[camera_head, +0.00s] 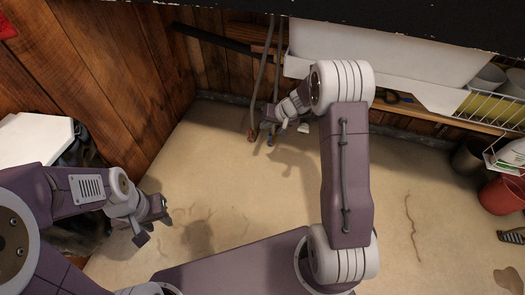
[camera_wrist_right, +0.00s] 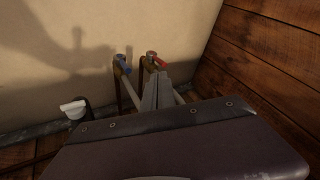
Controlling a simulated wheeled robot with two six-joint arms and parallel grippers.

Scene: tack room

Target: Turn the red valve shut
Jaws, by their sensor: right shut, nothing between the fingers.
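The red valve (camera_wrist_right: 159,62) shows in the right wrist view, its handle just past my fingertips on a copper-coloured pipe. A blue valve (camera_wrist_right: 122,66) is beside it on the left. My right gripper (camera_wrist_right: 157,82) is shut and empty, its tips close to the red handle; I cannot tell whether they touch. In the head view the red valve (camera_head: 251,137) is a small spot at the end of a hose, with my right gripper (camera_head: 266,120) right by it. My left gripper (camera_head: 152,224) is open and empty over the floor, far from the valves.
A white sink or trough (camera_head: 390,45) and a wooden shelf (camera_head: 440,112) run along the back wall. A wooden wall (camera_head: 130,70) stands at the left. A red bucket (camera_head: 503,196) and a wire rack (camera_head: 495,105) are at the right. The middle floor is clear.

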